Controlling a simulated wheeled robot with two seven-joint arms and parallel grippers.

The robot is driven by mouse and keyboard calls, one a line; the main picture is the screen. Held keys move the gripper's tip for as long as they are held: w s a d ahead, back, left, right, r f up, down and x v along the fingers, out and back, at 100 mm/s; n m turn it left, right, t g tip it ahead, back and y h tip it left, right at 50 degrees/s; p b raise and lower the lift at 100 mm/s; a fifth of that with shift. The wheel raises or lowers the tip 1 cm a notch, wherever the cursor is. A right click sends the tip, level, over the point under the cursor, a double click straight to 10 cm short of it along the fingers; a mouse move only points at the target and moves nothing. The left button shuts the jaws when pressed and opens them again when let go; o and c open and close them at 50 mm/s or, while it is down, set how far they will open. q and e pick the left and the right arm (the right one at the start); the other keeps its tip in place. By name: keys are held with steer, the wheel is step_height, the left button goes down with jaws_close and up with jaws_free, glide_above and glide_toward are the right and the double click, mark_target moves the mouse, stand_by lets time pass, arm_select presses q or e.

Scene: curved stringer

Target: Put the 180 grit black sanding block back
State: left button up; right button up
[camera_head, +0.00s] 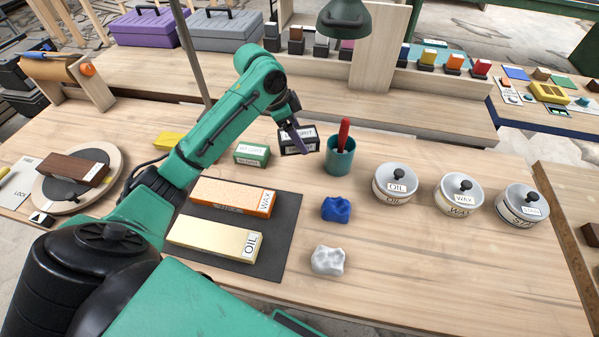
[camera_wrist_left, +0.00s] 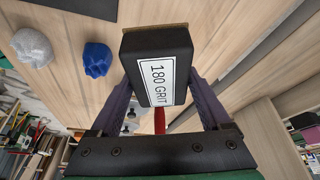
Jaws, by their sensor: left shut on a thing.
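The black sanding block (camera_head: 286,143) is held in my left gripper (camera_head: 297,136), beside the green cup in the head view. In the left wrist view the block (camera_wrist_left: 130,52) sits between the two purple fingers of the gripper (camera_wrist_left: 160,90), and its white label reads 180 GRIT. The gripper is shut on it. I cannot tell whether the block touches the table. A green labelled block (camera_head: 252,158) and a partly hidden yellow block (camera_head: 168,141) lie to its left. My right gripper is not in view.
The green cup (camera_head: 339,162) with a red-handled tool is close on the right. Oil (camera_head: 394,184) and wax (camera_head: 458,194) tins stand further right. A dark mat (camera_head: 278,240) bears orange and cream boards. Blue (camera_head: 336,209) and white (camera_head: 328,261) cloths lie in front.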

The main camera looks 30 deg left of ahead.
mark_target(300, 167)
arm_select(q)
steer(key=r+m, duration=0.1)
steer(key=r, duration=0.1)
steer(key=w+a+r+m+b, duration=0.1)
steer(key=r, duration=0.2)
steer(key=a+r+m+g+b, duration=0.1)
steer(key=r+m, duration=0.1)
steer(key=shift+w+a+r+h, duration=0.1)
steer(key=shift+w+r+h, duration=0.15)
steer(key=shift+w+h, duration=0.15)
steer(key=shift+w+r+m, duration=0.1)
steer(key=shift+r+m, duration=0.15)
steer(key=shift+m, duration=0.05)
steer(key=shift+f+g, duration=0.25)
steer(key=shift+g, duration=0.05)
step_height(300, 167, down, 19)
steer(key=shift+f+p, duration=0.1)
steer(key=shift+p, duration=0.55)
steer(key=o, duration=1.1)
steer(key=shift+o, duration=0.2)
steer(key=b+v, duration=0.1)
steer(key=v, duration=1.1)
